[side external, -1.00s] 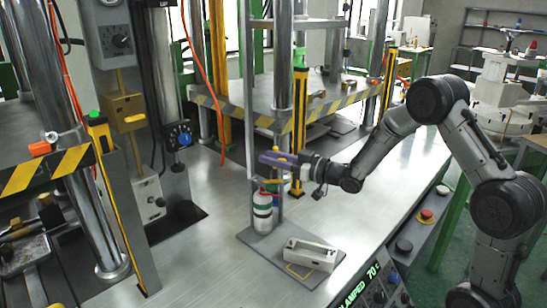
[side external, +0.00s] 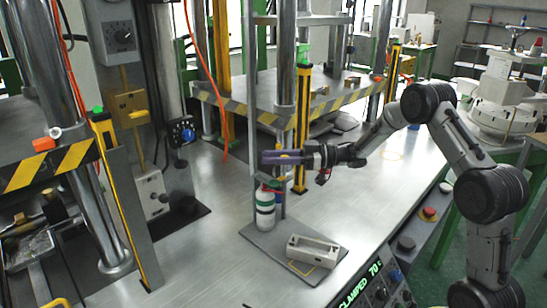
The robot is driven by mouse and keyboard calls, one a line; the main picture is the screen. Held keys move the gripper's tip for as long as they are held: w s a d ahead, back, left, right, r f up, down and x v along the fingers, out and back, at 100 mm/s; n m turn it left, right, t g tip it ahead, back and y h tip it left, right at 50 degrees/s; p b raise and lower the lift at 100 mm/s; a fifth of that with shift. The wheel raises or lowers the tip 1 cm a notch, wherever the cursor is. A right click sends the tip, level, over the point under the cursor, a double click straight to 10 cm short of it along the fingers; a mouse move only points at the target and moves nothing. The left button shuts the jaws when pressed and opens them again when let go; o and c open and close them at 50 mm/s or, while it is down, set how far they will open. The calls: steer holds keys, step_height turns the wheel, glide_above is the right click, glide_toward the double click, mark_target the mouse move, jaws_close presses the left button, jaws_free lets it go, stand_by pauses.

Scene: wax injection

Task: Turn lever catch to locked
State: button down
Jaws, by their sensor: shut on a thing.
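My gripper (side external: 310,157) is at the middle of the picture, beside the upright posts of a small grey stand (side external: 252,110). It is shut on a level purple bar (side external: 283,158), which reaches left across the stand's posts. I cannot tell whether this bar is the lever catch or whether it is fixed to the stand. The tips of my fingers are too small to make out. A small yellow part (side external: 281,179) shows just below the bar. No part in view is clearly marked as locked.
A white bottle with a green band (side external: 265,209) stands on the stand's base below my gripper. A pale open block (side external: 313,250) lies in front. A striped press platform (side external: 240,104) is behind, and a control panel (side external: 378,285) lines the front edge.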

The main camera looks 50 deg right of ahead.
steer(key=shift+r, duration=0.1)
steer(key=c, duration=0.6)
jaws_free()
steer(key=v, duration=1.3)
steer(key=shift+s+d, duration=0.25)
steer(key=shift+d, duration=0.1)
